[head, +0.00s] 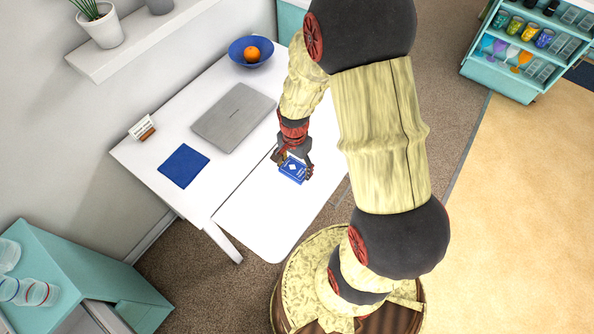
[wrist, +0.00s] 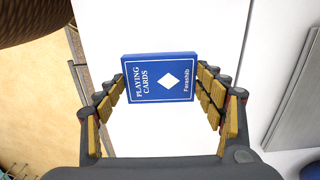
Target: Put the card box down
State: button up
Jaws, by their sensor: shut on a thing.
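The card box (wrist: 160,78) is blue with a white diamond and the words "PLAYING CARDS". In the wrist view it sits between the two fingers of my gripper (wrist: 162,90), which is shut on its short sides. In the head view the card box (head: 293,170) is over the front part of the white table (head: 262,222), at the tips of my gripper (head: 294,163). I cannot tell whether the box touches the table top or is held just above it.
A grey laptop (head: 234,117), a blue square mat (head: 184,166) and a small card holder (head: 143,129) are on the table. The table's front part is clear around the box.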

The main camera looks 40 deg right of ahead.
aim_at(297, 169)
jog(key=shift+w+d+f+b, duration=0.15)
jog(key=shift+w+d+f, duration=0.2)
jog(key=shift+f, duration=0.25)
jog(key=shift+w+d+f+b, duration=0.2)
jog(key=shift+d+f, duration=0.2)
jog(key=shift+f, duration=0.15)
jog(key=shift+o, duration=0.2)
jog(key=shift+w+d+f+b, duration=0.15)
jog(key=shift+f+b, duration=0.45)
jog(key=shift+f, duration=1)
jog(key=shift+f, duration=0.1)
jog(key=o, duration=1.2)
jog(key=shift+c, duration=0.2)
